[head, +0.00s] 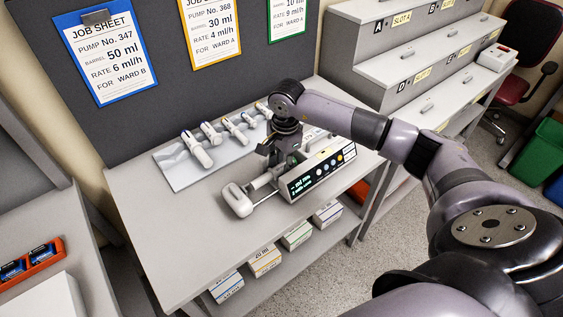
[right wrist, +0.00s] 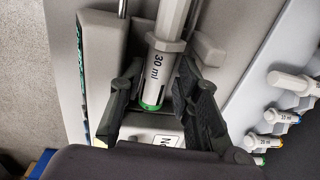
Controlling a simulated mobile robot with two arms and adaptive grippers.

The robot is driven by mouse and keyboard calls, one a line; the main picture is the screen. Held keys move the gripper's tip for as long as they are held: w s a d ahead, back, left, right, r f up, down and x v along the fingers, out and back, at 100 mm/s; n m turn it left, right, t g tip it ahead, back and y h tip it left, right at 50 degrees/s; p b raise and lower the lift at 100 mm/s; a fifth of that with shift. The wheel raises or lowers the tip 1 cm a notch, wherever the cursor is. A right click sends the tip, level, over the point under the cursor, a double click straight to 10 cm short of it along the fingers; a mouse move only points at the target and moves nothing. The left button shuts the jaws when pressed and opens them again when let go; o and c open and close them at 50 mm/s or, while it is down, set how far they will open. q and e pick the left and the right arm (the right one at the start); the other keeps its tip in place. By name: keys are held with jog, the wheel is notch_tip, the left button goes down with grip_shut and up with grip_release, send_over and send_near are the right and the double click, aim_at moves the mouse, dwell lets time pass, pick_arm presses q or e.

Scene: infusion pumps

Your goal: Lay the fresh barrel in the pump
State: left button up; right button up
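The pump (head: 318,172) stands on the bench with its screen lit; a white block on rods (head: 237,200) sticks out at its left end. A barrel marked 30 ml with a green ring (right wrist: 158,72) lies along the pump's top in the right wrist view. My right gripper (right wrist: 163,72) is over the pump, its dark fingers spread on either side of the barrel's ringed end. A gap shows at the left finger; contact at the right finger is unclear. In the head view the arm partly hides the barrel. My left gripper is not in view.
A pale tray (head: 182,175) with several other barrels lies behind the pump; some show in the right wrist view (right wrist: 283,116). Boxes sit on the shelf below. The bench's front left is clear.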

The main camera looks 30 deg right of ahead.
jog(key=shift+r+p, duration=0.6)
jog(key=shift+r, duration=1)
jog(key=shift+o, duration=0.4)
jog(key=o, duration=0.5)
jog(key=shift+r, duration=0.1)
jog(key=shift+w+r+p, duration=0.1)
jog(key=shift+r+p, duration=0.25)
jog(key=shift+r, duration=0.25)
jog(key=shift+r+p, duration=1.4)
jog(key=shift+r, duration=1.4)
